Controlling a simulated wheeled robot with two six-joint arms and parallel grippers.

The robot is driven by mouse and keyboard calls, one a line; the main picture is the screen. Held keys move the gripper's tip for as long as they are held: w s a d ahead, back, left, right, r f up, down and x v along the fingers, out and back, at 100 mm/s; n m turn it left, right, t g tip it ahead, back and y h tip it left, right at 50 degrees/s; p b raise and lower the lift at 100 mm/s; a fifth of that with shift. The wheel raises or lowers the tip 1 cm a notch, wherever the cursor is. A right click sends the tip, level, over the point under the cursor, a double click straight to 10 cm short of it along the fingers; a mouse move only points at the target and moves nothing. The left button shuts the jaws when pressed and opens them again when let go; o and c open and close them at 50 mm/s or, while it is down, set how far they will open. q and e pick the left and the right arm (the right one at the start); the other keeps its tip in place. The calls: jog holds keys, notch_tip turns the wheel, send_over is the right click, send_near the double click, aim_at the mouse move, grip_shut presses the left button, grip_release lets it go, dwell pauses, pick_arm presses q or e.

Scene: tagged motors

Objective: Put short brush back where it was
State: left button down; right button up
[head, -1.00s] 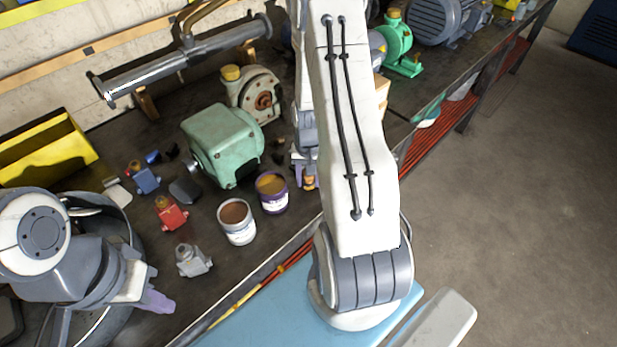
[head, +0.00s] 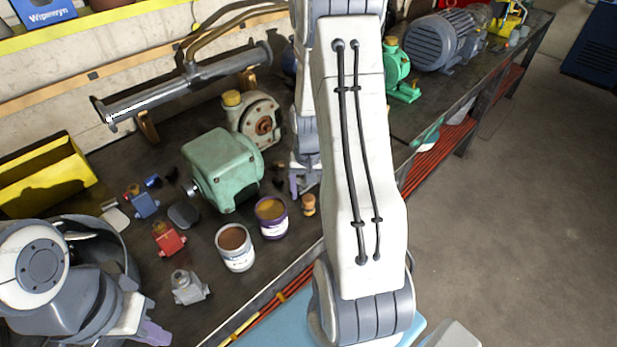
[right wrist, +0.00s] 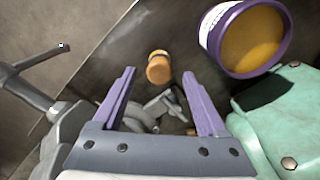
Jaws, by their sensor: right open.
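The short brush (head: 309,205), a small stubby thing with an orange-tan body, stands on the bench just right of the purple-banded can (head: 272,218). In the right wrist view the brush (right wrist: 159,67) shows beyond and between the fingertips, apart from them. My right gripper (head: 298,187) is behind the brush in the head view, partly hidden by my arm. Its two purple fingers (right wrist: 158,74) are spread and empty. My left gripper (head: 155,333) is low at the left; its finger gap does not show clearly.
A white can with brown contents (head: 235,248) stands left of the purple-banded can, which also shows in the right wrist view (right wrist: 248,38). A green motor housing (head: 222,168) stands behind them. Small red (head: 167,240), blue (head: 141,202) and grey (head: 189,287) parts lie left. The bench's front edge is close.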

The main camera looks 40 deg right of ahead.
aim_at(306, 199)
notch_tip(306, 199, up, 7)
jog(key=shift+f+b, duration=0.1)
jog(key=shift+b, duration=0.25)
jog(key=s+a+r+n, duration=0.1)
jog(key=a+r+n, duration=0.2)
jog(key=a, duration=0.6)
jog(key=s+a+r+n, duration=0.15)
jog(key=a+n, duration=0.25)
jog(key=a, duration=0.5)
jog(key=s+a+r+n+y, duration=0.1)
jog(key=s+a+r+n, duration=0.2)
jog(key=s+a+n, duration=0.5)
jog(key=s+a, duration=0.4)
jog(key=s, duration=0.1)
jog(key=shift+s+a+n, duration=0.4)
jog(key=shift+r, duration=0.15)
